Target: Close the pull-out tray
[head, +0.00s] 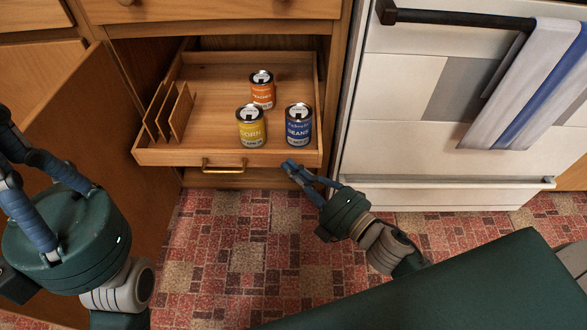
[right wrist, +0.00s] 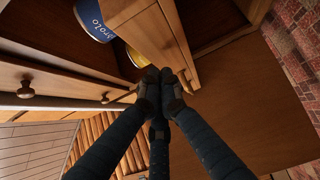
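The wooden pull-out tray (head: 205,82) extends from the open lower cabinet in the head view. It has a brass handle (head: 224,167) on its front. An orange can (head: 262,91), a yellow can (head: 250,128) and a blue can (head: 298,127) stand upright in it, with thin wooden dividers (head: 170,112) at the left. My right gripper (head: 291,167) is at the right end of the tray front; contact is unclear. Its fingertips are together in the right wrist view (right wrist: 161,78), with nothing visible between them. My left gripper (head: 14,155) is at the left edge, its fingertips unclear.
An open cabinet door (head: 95,140) stands left of the tray. A white oven (head: 400,130) with a dark handle and hanging towel (head: 525,85) is close on the right. The red patterned floor (head: 240,260) before the cabinet is clear of loose objects.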

